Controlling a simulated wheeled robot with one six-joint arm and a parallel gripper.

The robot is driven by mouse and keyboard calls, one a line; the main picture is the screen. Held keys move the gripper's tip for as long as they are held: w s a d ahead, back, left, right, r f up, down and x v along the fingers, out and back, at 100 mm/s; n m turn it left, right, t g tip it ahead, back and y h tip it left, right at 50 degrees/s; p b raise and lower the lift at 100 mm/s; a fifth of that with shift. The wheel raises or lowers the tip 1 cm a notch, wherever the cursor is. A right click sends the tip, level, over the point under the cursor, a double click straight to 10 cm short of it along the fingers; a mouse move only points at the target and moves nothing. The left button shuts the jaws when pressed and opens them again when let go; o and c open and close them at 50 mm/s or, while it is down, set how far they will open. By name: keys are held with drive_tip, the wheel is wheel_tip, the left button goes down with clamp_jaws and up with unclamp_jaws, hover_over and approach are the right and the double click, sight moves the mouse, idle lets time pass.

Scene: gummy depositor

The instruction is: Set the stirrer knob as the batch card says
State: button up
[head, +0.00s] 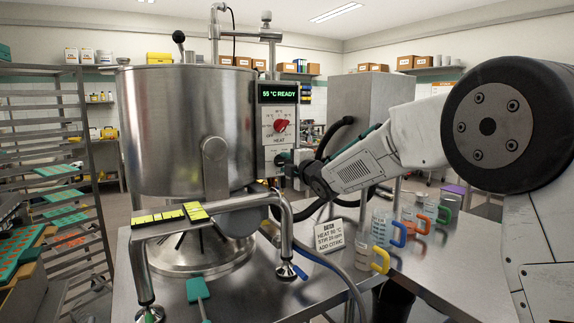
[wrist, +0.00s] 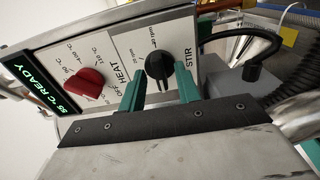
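The black stirrer knob (wrist: 159,66) sits on the white panel marked STIR in the wrist view, with small rpm marks around it. My gripper (wrist: 160,78) has its two green fingers on either side of the knob, with gaps visible between fingers and knob. The knob's exact setting is hard to read. In the head view my gripper (head: 284,160) is at the panel below the red heat knob (head: 281,126), and it mostly hides the stirrer knob. The batch card (head: 328,240) stands on the table; it seems to read HEAT 55 °C, STIR 20 rpm, ADD CITRIC.
The display (head: 278,93) above the panel reads 55 °C READY. The steel kettle (head: 180,130) stands left of the panel. Several jugs with coloured handles (head: 381,260) stand on the right table. A grey hose and black cables hang near my arm.

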clamp_jaws()
drive_tip(key=shift+m, duration=0.4)
drive_tip(key=m, duration=2.3)
drive_tip(key=shift+f, duration=0.1)
idle(0.3)
drive_tip(key=shift+o, duration=0.6)
unclamp_jaws()
